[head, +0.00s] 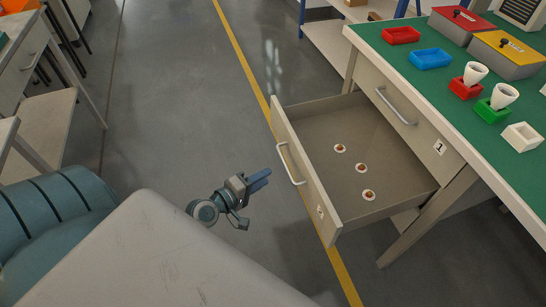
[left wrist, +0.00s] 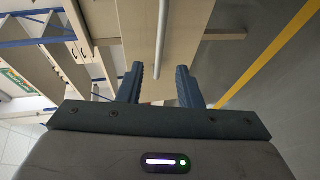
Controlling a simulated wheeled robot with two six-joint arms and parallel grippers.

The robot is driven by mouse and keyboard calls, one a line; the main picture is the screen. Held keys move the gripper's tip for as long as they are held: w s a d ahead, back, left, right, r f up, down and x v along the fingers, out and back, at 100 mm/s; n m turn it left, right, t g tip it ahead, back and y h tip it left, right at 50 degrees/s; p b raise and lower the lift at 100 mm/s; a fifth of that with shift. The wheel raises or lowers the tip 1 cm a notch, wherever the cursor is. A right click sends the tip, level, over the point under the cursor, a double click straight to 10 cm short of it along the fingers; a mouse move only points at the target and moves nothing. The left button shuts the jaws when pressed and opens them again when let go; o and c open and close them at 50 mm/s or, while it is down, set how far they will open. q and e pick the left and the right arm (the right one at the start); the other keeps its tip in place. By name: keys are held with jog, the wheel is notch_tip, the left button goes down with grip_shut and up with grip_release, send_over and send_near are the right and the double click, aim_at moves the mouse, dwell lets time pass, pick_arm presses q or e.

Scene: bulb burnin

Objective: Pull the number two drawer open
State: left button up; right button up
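The drawer (head: 388,150) that stands well out from the bench has a beige front, a silver bar handle (head: 290,164) and a label too small to read. Several small round pieces lie on its floor. Beside it is a shut drawer (head: 400,110) labelled 1. My left gripper (head: 264,177) is just left of the open drawer's handle, apart from it. In the left wrist view the left gripper (left wrist: 161,83) has its blue fingers spread, with the handle (left wrist: 163,40) showing ahead between them. Nothing is held. My right gripper is not in view.
The green-topped bench (head: 440,88) holds red, blue, green and white trays, white bulb-like pieces and lidded boxes. Another bench (head: 25,55) stands at the left. The grey floor with a yellow line (head: 240,58) is clear between them.

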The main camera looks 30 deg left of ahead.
pick_arm(q)
jog(key=shift+v, duration=1.25)
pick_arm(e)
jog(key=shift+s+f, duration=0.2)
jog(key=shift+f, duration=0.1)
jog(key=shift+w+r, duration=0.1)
